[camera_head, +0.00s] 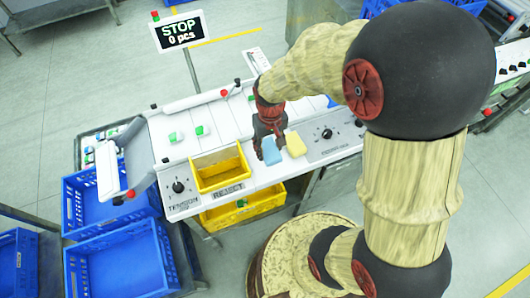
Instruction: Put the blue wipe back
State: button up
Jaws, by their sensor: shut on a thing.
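The blue wipe (271,153) is a small light-blue block on the white work surface in front of the machine, or just above it; I cannot tell which. My gripper (270,146) points down from above and is shut on the blue wipe, with a dark finger on each side. A yellow wipe (296,145) lies just to the right of the gripper, close to its right finger.
A yellow REJECT tray (221,185) stands left of the gripper. Knob panels labelled TENSION (180,193) and another (330,137) flank the area. Small green-and-white pieces (202,131) lie behind. Blue crates (120,266) stand at lower left. A STOP display (180,32) rises behind.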

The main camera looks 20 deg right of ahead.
aim_at(265, 145)
jog(key=f, duration=0.1)
jog(key=w, duration=0.1)
jog(key=w+f, duration=0.1)
jog(key=shift+w+a+f+b, duration=0.1)
jog(key=shift+a+f+b, duration=0.15)
jog(key=shift+f+b, duration=0.1)
jog(key=shift+w+f+b, duration=0.2)
jog(key=shift+f+b, duration=0.35)
jog(key=shift+f, duration=1.05)
jog(key=shift+f, duration=0.1)
jog(key=shift+f, duration=0.15)
jog(key=o, duration=1.1)
notch_tip(265, 145, up, 13)
jog(key=p, duration=0.3)
jog(key=shift+f, duration=0.15)
jog(key=s+r+t, duration=0.2)
jog(key=s+r, duration=0.5)
jog(key=r, duration=0.2)
jog(key=s+r+t, duration=0.3)
jog(key=s+r, duration=0.4)
jog(key=r, duration=0.3)
jog(key=shift+r+t, duration=0.25)
jog(key=shift+t, duration=0.05)
